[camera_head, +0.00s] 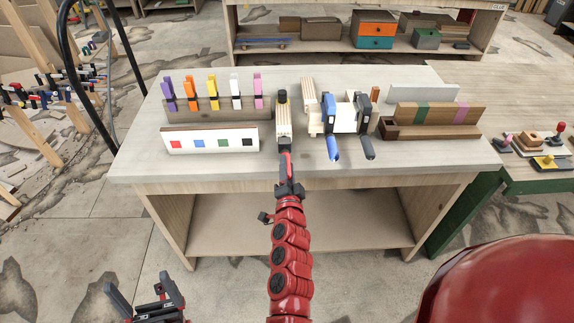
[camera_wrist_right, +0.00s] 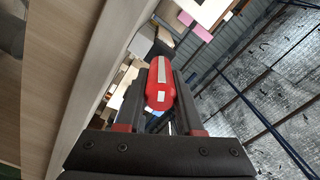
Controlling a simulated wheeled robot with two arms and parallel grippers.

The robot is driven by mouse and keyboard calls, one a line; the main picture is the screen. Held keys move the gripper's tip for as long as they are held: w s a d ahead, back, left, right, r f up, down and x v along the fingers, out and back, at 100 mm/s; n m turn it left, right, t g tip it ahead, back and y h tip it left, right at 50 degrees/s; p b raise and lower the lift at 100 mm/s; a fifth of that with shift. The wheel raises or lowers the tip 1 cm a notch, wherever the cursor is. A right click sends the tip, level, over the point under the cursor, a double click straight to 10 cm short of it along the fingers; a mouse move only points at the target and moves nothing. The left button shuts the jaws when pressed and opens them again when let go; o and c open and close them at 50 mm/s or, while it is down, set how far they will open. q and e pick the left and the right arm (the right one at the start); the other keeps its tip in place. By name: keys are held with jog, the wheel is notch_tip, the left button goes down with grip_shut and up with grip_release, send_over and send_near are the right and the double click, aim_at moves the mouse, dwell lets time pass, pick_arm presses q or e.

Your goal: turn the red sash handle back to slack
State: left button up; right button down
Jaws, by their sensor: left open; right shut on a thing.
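The red sash handle (camera_head: 287,163) sticks out over the front edge of the bench, below a pale ribbed wooden piece (camera_head: 284,122) with a black top. My right gripper (camera_head: 289,184) is shut on the handle. In the right wrist view the red handle (camera_wrist_right: 160,95), with a white stripe, lies between the two dark fingers of my right gripper (camera_wrist_right: 160,100). The handle's far end is partly hidden there. My left gripper (camera_head: 148,296) is open and empty at the bottom left, low in front of the bench and away from it.
Blue (camera_head: 332,147) and black (camera_head: 366,147) clamp handles stand close to the right. A white board with coloured squares (camera_head: 210,140) and a rack of coloured clamps (camera_head: 210,108) stand to the left. Wooden blocks (camera_head: 435,113) lie at the right. The bench's front strip (camera_head: 200,170) is mostly clear.

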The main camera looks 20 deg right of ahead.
jog(key=n+p, duration=0.1)
jog(key=n, duration=0.4)
jog(key=shift+a+n, duration=0.15)
jog(key=shift+n, duration=1.95)
jog(key=shift+f, duration=0.1)
jog(key=c, duration=0.5)
grip_release()
jog(key=shift+c, duration=0.2)
